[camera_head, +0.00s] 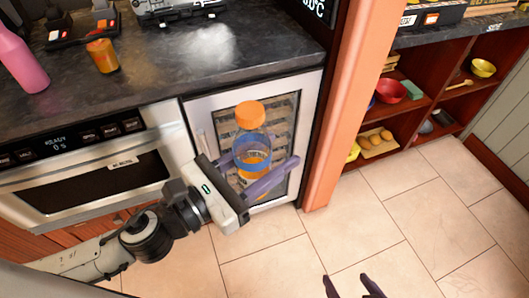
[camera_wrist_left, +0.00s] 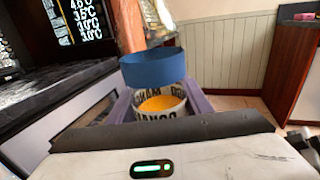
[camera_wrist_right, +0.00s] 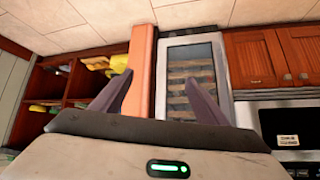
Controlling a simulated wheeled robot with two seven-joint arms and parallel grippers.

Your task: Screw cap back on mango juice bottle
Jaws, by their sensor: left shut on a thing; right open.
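The juice bottle (camera_head: 252,158) is clear, with a blue band and orange juice low inside. An orange cap (camera_head: 250,114) sits at its top; I cannot tell whether it is screwed tight. My left gripper (camera_head: 264,156) is shut around the bottle's body, holding it roughly upright in front of the glass-door cooler.
A dark counter (camera_head: 225,62) runs above the microwave drawer (camera_head: 95,178) and the cooler (camera_head: 200,125). A pink bottle (camera_head: 20,62) and an orange cup (camera_head: 102,55) stand on it. An orange pillar (camera_head: 340,110) and shelves (camera_head: 420,110) are right. The tiled floor is clear.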

